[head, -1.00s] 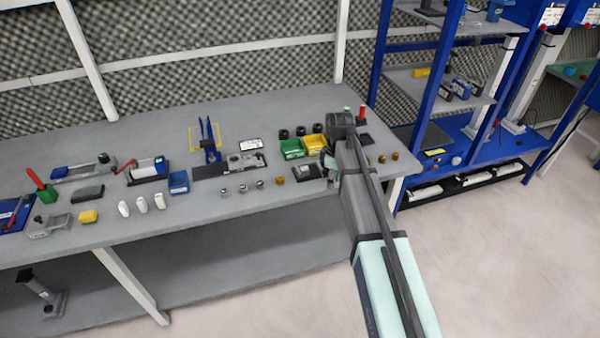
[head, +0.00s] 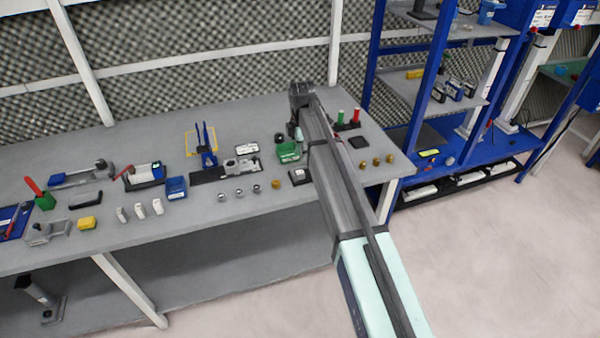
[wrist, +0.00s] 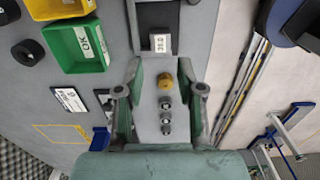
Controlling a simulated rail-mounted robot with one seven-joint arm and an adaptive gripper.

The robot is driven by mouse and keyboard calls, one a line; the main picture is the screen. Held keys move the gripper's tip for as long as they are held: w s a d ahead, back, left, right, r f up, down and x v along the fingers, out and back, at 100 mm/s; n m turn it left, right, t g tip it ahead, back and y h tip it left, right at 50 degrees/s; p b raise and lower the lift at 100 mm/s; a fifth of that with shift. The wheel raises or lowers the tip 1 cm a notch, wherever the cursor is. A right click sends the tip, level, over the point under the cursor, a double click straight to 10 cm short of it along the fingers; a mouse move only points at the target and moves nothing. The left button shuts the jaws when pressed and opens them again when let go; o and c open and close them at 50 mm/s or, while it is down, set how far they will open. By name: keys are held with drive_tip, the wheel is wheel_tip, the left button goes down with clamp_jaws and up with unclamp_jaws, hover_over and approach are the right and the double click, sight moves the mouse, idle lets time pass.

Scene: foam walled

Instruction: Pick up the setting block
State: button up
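I take the setting block (wrist: 159,14) to be the dark block with a white numbered label at the top of the wrist view. In the head view it is the small dark block (head: 299,176) near the bench's front edge, just left of my arm. My gripper (wrist: 161,68) is open and empty, its two green-grey fingers spread above the bench. The block lies beyond the fingertips in the wrist view, not between them. In the head view my gripper (head: 294,130) hangs behind the block, partly hidden by my arm.
A brass piece (wrist: 165,80) and silver rings (wrist: 166,118) show between the fingers, on the bench below. A green bin (wrist: 75,45) and yellow bin (wrist: 60,6) stand to the left. The bench edge (wrist: 212,60) runs close on the right. A blue shelf rack (head: 425,100) stands right.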

sight(300, 172)
wheel_tip(300, 172, down, 4)
drive_tip(key=shift+r+p, duration=0.2)
drive_tip(key=shift+p, duration=0.15)
drive_tip(key=shift+s+a+f+p, duration=0.1)
drive_tip(key=shift+f+p, duration=0.5)
drive_tip(key=shift+f, duration=0.75)
drive_tip(key=shift+a+f+p, duration=0.1)
drive_tip(key=shift+f+p, duration=0.5)
drive_tip(key=shift+f, duration=0.7)
clamp_jaws()
